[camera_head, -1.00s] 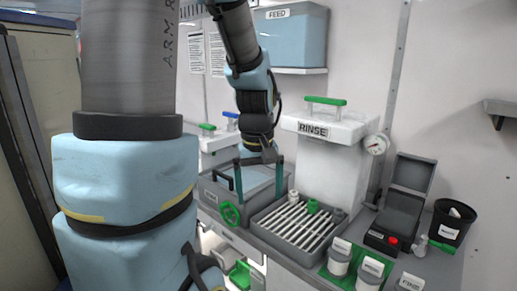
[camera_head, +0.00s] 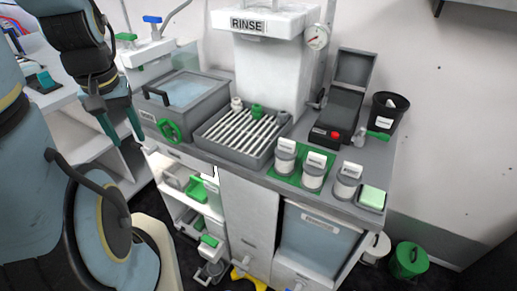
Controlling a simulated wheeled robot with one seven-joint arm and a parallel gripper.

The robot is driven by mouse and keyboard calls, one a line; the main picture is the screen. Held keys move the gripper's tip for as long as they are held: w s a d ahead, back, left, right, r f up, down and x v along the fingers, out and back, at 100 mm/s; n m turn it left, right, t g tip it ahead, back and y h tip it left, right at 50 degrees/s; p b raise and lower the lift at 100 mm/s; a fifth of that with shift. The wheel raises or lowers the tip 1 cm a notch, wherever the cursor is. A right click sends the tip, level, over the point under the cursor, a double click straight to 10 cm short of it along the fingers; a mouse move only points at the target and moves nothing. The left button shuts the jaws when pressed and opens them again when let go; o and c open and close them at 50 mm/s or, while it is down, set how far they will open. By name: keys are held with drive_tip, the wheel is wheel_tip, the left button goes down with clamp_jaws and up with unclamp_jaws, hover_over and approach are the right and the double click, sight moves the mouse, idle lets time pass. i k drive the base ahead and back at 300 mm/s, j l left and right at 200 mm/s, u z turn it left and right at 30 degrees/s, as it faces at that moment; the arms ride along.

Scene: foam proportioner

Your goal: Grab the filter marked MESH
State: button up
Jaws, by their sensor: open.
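No label that I can read says MESH. Three grey canisters with white tags stand at the counter's front right: a left one (camera_head: 286,158), a middle one (camera_head: 313,174) and a right one (camera_head: 346,184). The left and middle ones stand on a green mat (camera_head: 299,179); their tags are too small to read. My gripper (camera_head: 123,136) is at the upper left with its two teal fingers apart, pointing down and empty. It is left of the sink basin, well away from the canisters.
A sink basin (camera_head: 188,117) with a green wheel (camera_head: 170,131) and a slatted drain tray (camera_head: 204,139) holding small fittings lie along the counter. The RINSE unit (camera_head: 272,70) stands behind. A dark lidded device (camera_head: 336,120) and black bin (camera_head: 386,112) are at right. Open shelves (camera_head: 184,196) are below.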

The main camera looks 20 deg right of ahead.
sight(286, 151)
drive_tip(key=k+l+u, duration=0.15)
drive_tip(key=u, duration=0.2)
drive_tip(key=k+u, duration=0.15)
drive_tip(key=u, duration=0.2)
drive_tip(key=k+l+u, duration=0.1)
drive_tip(key=u, duration=0.25)
drive_tip(key=k+u, duration=0.15)
drive_tip(key=k, duration=0.5)
drive_tip(key=k+j+u, duration=0.15)
drive_tip(key=k, duration=0.5)
drive_tip(key=j, duration=0.05)
